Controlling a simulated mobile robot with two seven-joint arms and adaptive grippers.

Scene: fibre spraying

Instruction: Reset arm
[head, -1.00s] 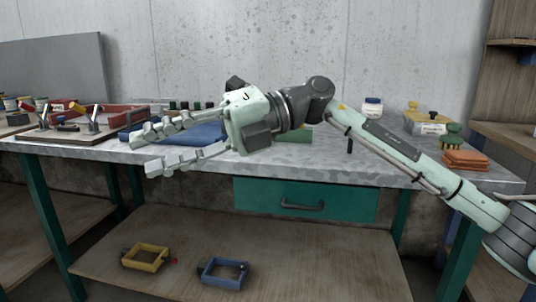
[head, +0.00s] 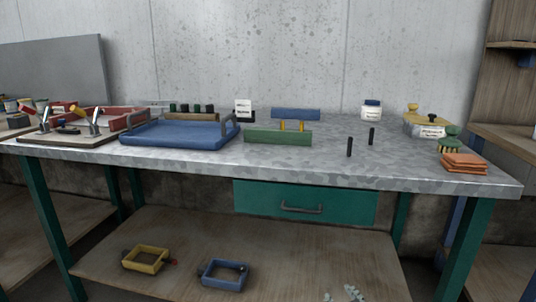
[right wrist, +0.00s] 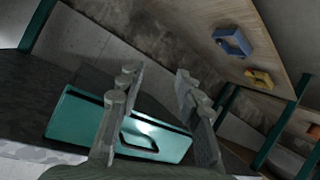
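My right gripper (head: 345,294) shows only as pale green fingertips at the bottom edge of the head view, in front of the lower shelf. In the right wrist view its two fingers (right wrist: 157,82) are apart with nothing between them. The teal drawer (right wrist: 70,125) of the workbench lies behind the fingers there. The rest of the right arm is out of the head view. My left gripper is in neither view.
The workbench (head: 370,172) carries a blue tray (head: 180,135), a green block (head: 277,137), two black pegs, a brush and an orange stack (head: 464,162). A yellow frame (head: 146,259) and a blue frame (head: 222,274) lie on the lower shelf. The space before the bench is clear.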

